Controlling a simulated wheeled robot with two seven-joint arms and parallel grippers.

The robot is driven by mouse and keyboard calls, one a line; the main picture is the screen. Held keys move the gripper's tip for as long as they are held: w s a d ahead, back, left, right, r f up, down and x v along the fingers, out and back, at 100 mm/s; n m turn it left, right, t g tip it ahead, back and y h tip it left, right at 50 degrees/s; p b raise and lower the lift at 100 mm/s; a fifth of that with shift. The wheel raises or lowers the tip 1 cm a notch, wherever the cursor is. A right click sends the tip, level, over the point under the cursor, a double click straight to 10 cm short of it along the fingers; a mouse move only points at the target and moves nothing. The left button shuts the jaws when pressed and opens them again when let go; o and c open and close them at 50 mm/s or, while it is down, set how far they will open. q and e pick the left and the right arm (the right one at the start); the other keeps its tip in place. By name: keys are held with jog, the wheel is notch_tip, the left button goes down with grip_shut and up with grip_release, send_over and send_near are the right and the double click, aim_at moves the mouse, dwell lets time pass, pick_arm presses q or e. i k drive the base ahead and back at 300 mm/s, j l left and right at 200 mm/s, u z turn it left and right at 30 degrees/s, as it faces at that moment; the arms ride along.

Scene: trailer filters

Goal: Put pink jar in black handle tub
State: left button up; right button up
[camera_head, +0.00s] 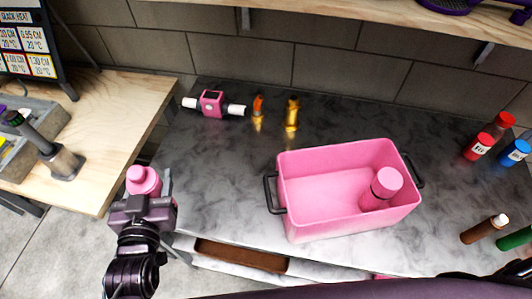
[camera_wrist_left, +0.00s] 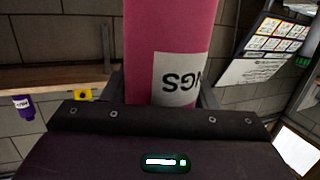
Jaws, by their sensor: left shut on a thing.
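A pink jar (camera_head: 142,180) is shut in my left gripper (camera_head: 146,198), left of the counter's front edge in the head view. The jar also shows large in the left wrist view (camera_wrist_left: 165,40), with a white label between the fingers. The pink tub with black handles (camera_head: 310,221) stands on the dark marble counter, to the right of my left gripper and apart from it. A second pink jar (camera_head: 382,188) leans inside the tub at its right end. My right gripper is not in view.
A pink device with white ends (camera_head: 212,103) and two small amber bottles (camera_head: 291,114) stand at the back of the counter. Red bottles (camera_head: 479,146), a blue bottle (camera_head: 514,153) and a brown bottle (camera_head: 484,229) are at the right. Clear counter (camera_head: 225,165) lies left of the tub.

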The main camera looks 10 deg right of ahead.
aim_at(293, 194)
jog(key=j+z, duration=0.7)
jog(key=j, duration=0.25)
jog(key=k+j+z, duration=0.1)
jog(key=j+z, duration=0.25)
jog(key=z, duration=0.7)
jog(key=i+l, duration=0.35)
